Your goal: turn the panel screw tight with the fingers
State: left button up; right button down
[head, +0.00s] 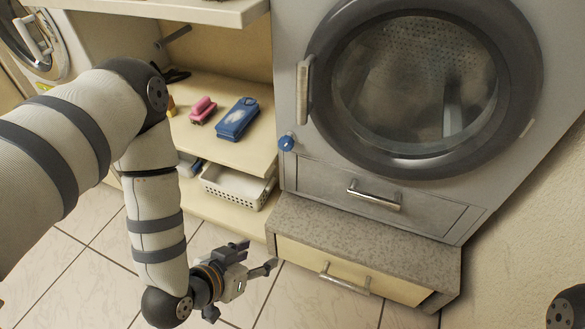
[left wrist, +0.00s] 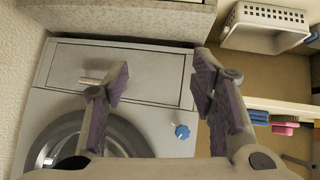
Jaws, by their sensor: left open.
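The panel screw (head: 286,143) has a blue knob-like head. In the left wrist view the blue screw (left wrist: 182,131) shows between the two fingers, farther off than the fingertips. My left gripper (head: 257,257) is open and empty, low in front of the shelf and the step drawer, well below the screw and apart from it. My right gripper is out of view.
The washer door (head: 424,80) has a chrome handle (head: 303,92) above the screw. A speckled step with a drawer (head: 350,235) juts out below. The shelf at left holds a blue box (head: 237,119), a pink item (head: 202,110) and a white basket (head: 234,187).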

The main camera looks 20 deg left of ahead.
pick_arm(q)
jog(key=w+a+r+t+y+b, duration=0.1)
jog(key=w+a+r+t+b, duration=0.15)
jog(key=w+t+b, duration=0.65)
jog(key=n+y+p, duration=0.1)
jog(key=p, duration=0.1)
send_near(284, 147)
jog(key=w+b, duration=0.3)
jog(key=w, duration=0.7)
jog(key=shift+w+r, duration=0.1)
jog(key=shift+w, duration=0.25)
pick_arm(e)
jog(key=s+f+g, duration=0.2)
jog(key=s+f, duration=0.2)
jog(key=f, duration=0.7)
pick_arm(q)
jog(key=shift+c, duration=0.6)
jog(key=c, duration=1)
